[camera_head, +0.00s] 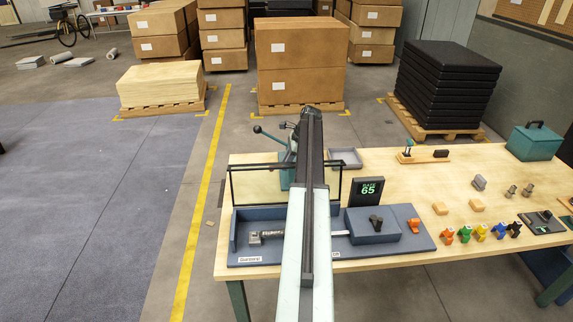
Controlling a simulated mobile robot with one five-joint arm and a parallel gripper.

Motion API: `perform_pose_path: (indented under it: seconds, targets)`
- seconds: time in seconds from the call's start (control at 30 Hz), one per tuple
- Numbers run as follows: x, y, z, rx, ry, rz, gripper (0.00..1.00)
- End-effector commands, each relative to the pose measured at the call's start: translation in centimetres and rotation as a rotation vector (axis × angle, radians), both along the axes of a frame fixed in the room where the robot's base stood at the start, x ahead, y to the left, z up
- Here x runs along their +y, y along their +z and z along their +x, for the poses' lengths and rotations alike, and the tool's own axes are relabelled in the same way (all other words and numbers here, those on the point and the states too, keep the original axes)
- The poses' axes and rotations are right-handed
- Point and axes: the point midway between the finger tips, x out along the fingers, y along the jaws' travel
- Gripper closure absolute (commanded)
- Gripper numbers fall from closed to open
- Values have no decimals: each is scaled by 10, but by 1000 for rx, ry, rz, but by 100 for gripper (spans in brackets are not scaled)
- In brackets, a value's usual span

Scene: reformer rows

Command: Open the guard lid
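A thin dark-framed clear panel, which looks like the guard lid (259,166), stands along the back of a blue-grey fixture (234,229) on the wooden table. Its middle is hidden behind my arm, so I cannot tell its exact angle. The fixture holds a metal rod with a block at its left end (255,238) and a blue-grey housing with a black knob (376,223) at its right. My arm reaches from the bottom middle over the fixture and past the panel. My gripper does not show; it seems hidden beyond the arm's far end.
A teal press with a ball-ended lever (258,130) stands behind the panel. A display reading 65 (368,191) and a grey tray (345,158) are near it. Coloured clamps (482,232), wooden blocks (440,208) and a teal box (535,142) occupy the table's right.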

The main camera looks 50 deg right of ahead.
Motion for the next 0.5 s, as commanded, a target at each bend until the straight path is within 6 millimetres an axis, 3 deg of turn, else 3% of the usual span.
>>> perform_pose_path:
  seconds: [0.27,0.3,0.5]
  targets:
    - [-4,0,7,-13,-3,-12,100]
    - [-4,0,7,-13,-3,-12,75]
    - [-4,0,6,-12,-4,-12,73]
